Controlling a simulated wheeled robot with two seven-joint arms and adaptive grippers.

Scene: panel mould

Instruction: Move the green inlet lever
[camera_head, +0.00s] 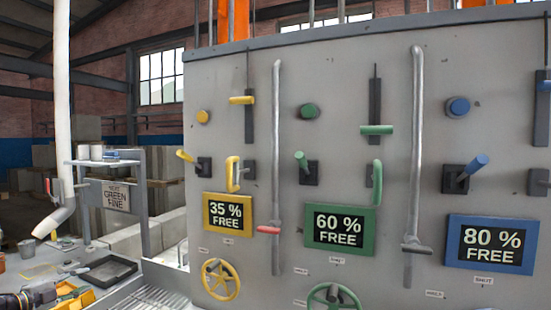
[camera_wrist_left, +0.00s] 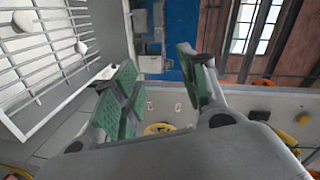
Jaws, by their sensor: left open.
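The grey panel (camera_head: 240,130) has a green column of controls. A green lever (camera_head: 301,160) sticks out from a dark square plate. Above it is a round green knob (camera_head: 308,111). To the right are a green crossbar handle (camera_head: 377,129) on a dark vertical slot and an upright green handle (camera_head: 377,182). The labels are too small to tell which is the inlet. My left gripper (camera_wrist_left: 157,90) is open and empty in the left wrist view, its green-padded fingers spread apart, away from the green controls. My right gripper is not in view.
Yellow controls (camera_head: 241,100) stand left of the green ones and blue controls (camera_head: 458,106) right. Vertical grey pipes (camera_head: 277,140) run between the columns. Handwheels (camera_head: 221,279) sit low on the panel. A cluttered bench with a dark tray (camera_head: 108,270) is at lower left.

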